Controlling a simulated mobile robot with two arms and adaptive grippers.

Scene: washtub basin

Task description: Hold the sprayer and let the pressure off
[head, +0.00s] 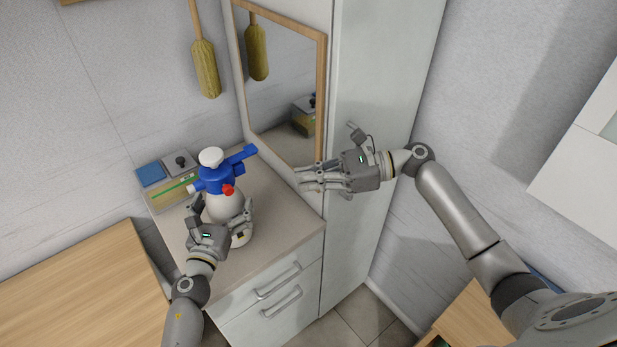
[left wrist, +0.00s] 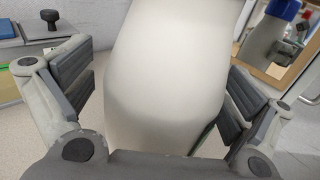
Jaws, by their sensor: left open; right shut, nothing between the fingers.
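The sprayer has a white bottle (head: 224,206) with a blue head (head: 218,179), a white knob (head: 210,157) on top and a red part (head: 228,190) on its side. It stands on the cabinet top. My left gripper (head: 222,212) is open with its fingers on either side of the bottle; the left wrist view shows the bottle (left wrist: 170,75) between the finger pads, with a gap at the left pads. My right gripper (head: 305,180) is shut and empty, to the right of the sprayer in front of the mirror. The lower bottle is partly hidden by my left gripper.
A tray (head: 160,203) with a blue block (head: 151,173) and a dark-knobbed grey block (head: 180,163) lies behind left of the sprayer. A wood-framed mirror (head: 285,90) and tall cabinet (head: 375,75) stand to the right. A wooden table (head: 80,290) is at lower left.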

